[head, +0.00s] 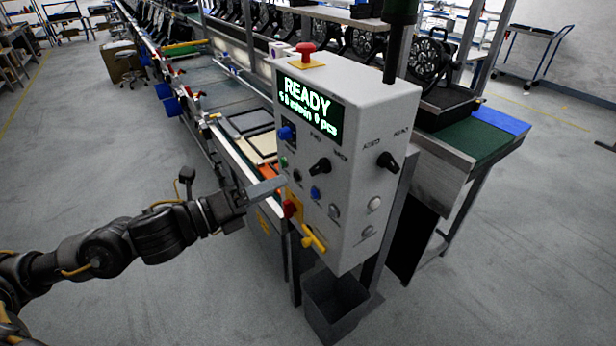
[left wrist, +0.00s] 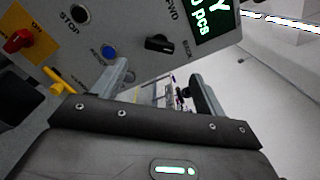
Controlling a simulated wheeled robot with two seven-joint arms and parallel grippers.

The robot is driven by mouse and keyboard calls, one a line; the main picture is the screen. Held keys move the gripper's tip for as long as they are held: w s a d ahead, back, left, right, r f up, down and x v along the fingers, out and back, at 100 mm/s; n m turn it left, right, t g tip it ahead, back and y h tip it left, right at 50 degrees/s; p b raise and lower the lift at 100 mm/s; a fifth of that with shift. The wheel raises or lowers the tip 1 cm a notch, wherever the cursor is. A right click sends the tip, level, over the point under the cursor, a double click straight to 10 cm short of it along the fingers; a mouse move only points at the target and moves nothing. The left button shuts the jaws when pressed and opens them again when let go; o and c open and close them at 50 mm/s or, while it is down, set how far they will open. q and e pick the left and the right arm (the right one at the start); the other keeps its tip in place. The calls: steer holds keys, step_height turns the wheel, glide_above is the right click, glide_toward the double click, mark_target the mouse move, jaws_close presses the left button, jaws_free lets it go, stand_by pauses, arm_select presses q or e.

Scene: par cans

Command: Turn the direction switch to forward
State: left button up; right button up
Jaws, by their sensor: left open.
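The direction switch (head: 319,166) is a black rotary knob on the front of a light grey control box (head: 352,110), below the lit READY display. In the left wrist view the knob (left wrist: 160,43) sits between the labels FWD and BACK; which one it points to is hard to tell. My left gripper (head: 268,187) is at the box's left edge in the head view, lower than the knob and apart from it. In the left wrist view its fingers (left wrist: 158,84) are spread with nothing between them. My right gripper is not in view.
A second black knob (head: 387,162), a blue button (head: 315,193) and a yellow lever (head: 314,240) are on the same panel. A red button (head: 306,50) tops the box. A dark bin (head: 335,302) stands below. A conveyor line (head: 215,90) runs behind; open floor lies left.

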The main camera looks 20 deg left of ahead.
mark_target(314, 170)
arm_select(q)
steer(key=b+x, duration=0.1)
steer(key=x, duration=0.8)
steer(key=shift+a+r, duration=0.1)
steer(key=shift+w+d, duration=0.25)
steer(key=shift+w, duration=0.05)
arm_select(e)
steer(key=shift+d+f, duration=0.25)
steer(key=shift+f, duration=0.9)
arm_select(q)
steer(key=c, duration=1)
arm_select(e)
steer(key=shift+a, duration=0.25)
